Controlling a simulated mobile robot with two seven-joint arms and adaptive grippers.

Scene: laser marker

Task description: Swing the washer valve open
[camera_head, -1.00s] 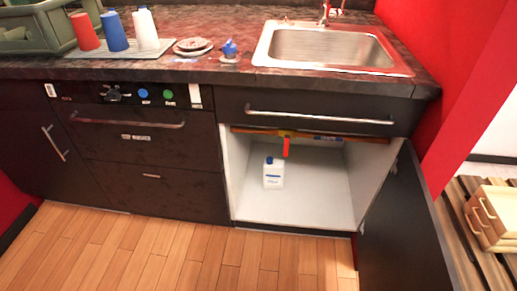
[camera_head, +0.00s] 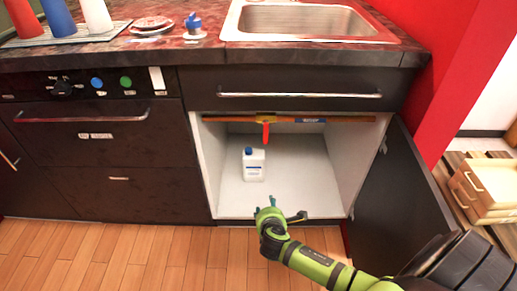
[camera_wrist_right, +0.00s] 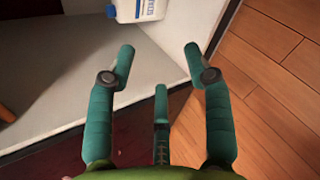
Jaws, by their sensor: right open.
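The washer valve has a red handle (camera_head: 266,132) that hangs down from a yellow body on a copper-coloured pipe (camera_head: 345,119) at the top of the open cabinet under the sink. My right gripper (camera_head: 267,203) is open and empty at the cabinet's front lower edge, below and in front of the valve. In the right wrist view the green fingers (camera_wrist_right: 158,55) stand apart with nothing between them. The valve handle does not clearly show in that view. My left gripper is not in view.
A white bottle with a blue cap (camera_head: 254,166) stands on the cabinet floor (camera_head: 300,192), below the valve. The cabinet door (camera_head: 392,200) is swung open on the right. Counter and sink (camera_head: 300,20) are above. The wooden floor (camera_head: 130,255) in front is clear.

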